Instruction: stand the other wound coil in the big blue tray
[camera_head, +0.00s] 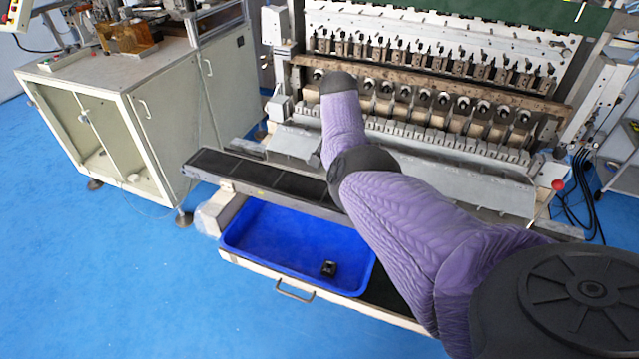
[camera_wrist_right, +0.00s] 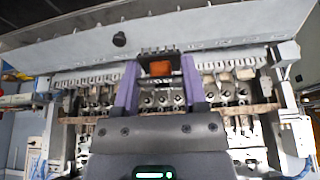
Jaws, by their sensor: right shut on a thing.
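The big blue tray (camera_head: 275,233) sits in front of the winding machine, below a long dark shelf. A small dark wound coil (camera_head: 328,268) stands in it near the front right. My right gripper (camera_wrist_right: 159,64) shows in the right wrist view, its two purple fingers shut on a wound coil (camera_wrist_right: 161,69) with an orange-copper winding and a dark frame. In the head view my right arm reaches from the lower right toward the machine. Its gripper and the held coil are not visible there. My left gripper is in neither view.
The winding machine (camera_head: 430,100) with rows of spindles fills the back. The dark shelf (camera_head: 265,178) runs along above the tray's rear edge. A white cabinet (camera_head: 150,100) stands at left. The tray's left and middle floor is bare. A red-knobbed lever (camera_head: 558,185) stands at right.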

